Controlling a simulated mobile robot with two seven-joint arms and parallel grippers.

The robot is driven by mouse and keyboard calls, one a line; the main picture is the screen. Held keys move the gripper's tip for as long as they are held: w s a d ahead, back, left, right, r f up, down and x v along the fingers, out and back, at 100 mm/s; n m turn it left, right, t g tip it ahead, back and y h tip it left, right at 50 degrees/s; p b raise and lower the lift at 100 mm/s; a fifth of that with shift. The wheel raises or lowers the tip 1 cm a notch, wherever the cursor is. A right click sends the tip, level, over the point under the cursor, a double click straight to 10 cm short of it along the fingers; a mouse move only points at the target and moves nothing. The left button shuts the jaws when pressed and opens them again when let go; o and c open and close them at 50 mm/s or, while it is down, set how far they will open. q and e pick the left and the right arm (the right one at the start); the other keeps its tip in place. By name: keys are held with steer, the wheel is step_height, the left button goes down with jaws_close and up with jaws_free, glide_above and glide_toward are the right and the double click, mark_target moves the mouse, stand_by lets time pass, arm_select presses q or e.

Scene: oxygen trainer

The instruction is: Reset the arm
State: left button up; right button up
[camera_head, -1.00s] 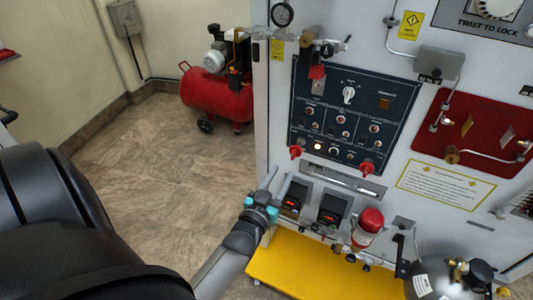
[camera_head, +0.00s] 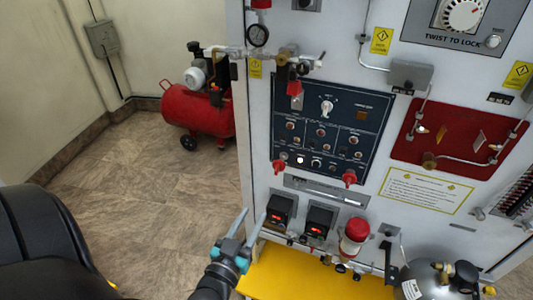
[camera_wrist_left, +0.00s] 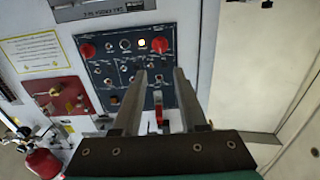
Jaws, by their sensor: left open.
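My left gripper (camera_head: 246,232) is open and empty. In the head view it points up in front of the lower left part of the trainer panel (camera_head: 258,130), below the dark blue control panel (camera_head: 330,125). In the left wrist view its two fingers (camera_wrist_left: 158,82) reach over the dark control panel (camera_wrist_left: 115,72), which appears upside down with a red knob (camera_wrist_left: 160,45) beyond the tips. No finger is seen touching anything. My right gripper is not in view.
A yellow platform (camera_head: 310,280) lies at the trainer's foot. A red beacon (camera_head: 355,230) and a grey cylinder (camera_head: 430,280) stand at the front. A red compressor (camera_head: 198,110) stands on the floor at the back left. The tiled floor (camera_head: 130,190) between is clear.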

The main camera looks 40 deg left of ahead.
arm_select(q)
steer(key=s+d+f+m+g+h+b, duration=0.1)
steer(key=s+d+f+g, duration=0.2)
steer(key=f, duration=0.7)
steer(key=s+d+f+m+g+h+b, duration=0.1)
steer(key=s+d+f+g+h, duration=0.2)
steer(key=f, duration=0.6)
steer(key=s+d+f+m+g+b, duration=0.1)
steer(key=s+d+f+g, duration=0.25)
steer(key=f, duration=0.65)
steer(key=s+f+m+g+b, duration=0.1)
steer(key=s+f+g, duration=0.2)
steer(key=s+f, duration=0.3)
steer(key=s+f+m+g+b, duration=0.1)
steer(key=s+f+g, duration=0.3)
steer(key=s, duration=1.1)
step_height(320, 180, down, 3)
steer(key=shift+a+f+b, duration=0.2)
steer(key=shift+a+b, duration=0.1)
steer(key=shift+a, duration=0.05)
